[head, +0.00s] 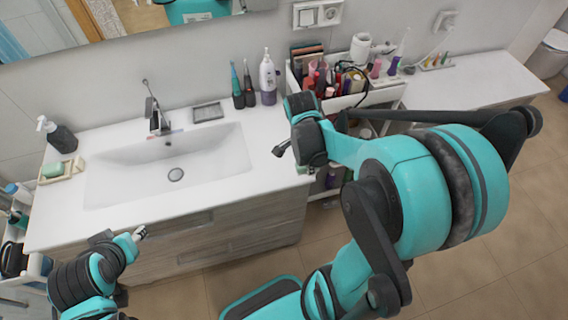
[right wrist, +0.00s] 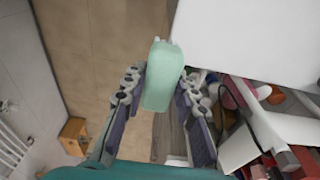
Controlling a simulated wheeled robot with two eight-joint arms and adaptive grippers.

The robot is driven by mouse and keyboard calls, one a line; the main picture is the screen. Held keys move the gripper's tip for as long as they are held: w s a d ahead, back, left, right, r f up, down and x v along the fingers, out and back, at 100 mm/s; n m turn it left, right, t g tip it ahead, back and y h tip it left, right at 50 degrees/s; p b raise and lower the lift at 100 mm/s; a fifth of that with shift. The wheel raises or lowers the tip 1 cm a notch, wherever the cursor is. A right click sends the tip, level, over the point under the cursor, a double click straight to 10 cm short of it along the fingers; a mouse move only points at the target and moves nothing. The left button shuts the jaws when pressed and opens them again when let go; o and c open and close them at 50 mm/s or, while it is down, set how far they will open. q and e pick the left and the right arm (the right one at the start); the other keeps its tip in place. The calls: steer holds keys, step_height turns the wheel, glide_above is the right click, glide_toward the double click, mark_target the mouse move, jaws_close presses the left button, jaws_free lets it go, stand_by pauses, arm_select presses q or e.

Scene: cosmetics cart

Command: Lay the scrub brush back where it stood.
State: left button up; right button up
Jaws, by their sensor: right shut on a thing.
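My right gripper (right wrist: 161,82) is shut on the pale green scrub brush (right wrist: 162,70), which stands out between its two fingers in the right wrist view. In the head view, my right gripper (head: 282,149) is near the right end of the washbasin counter, by the white cosmetics cart (head: 384,97). The brush cannot be made out there. My left gripper (head: 139,234) is low at the left, in front of the counter's drawers; its opening is too small to judge.
The counter holds a white basin (head: 170,185), a tap (head: 154,112), a grey dish (head: 207,112), a tray with green soap (head: 62,169), a dark pump bottle (head: 58,136) and a lilac bottle (head: 267,78). The cart is crowded. A white surface (head: 478,79) at the right is mostly clear.

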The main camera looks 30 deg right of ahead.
steer(key=b, duration=0.2)
glide_above(285, 169)
steer(key=f, duration=0.6)
steer(key=shift+a, duration=0.25)
steer(key=shift+w+f+b, duration=0.15)
steer(key=shift+f+b, duration=0.45)
steer(key=shift+f, duration=1.35)
steer(key=o, duration=1.1)
steer(key=shift+f, duration=0.15)
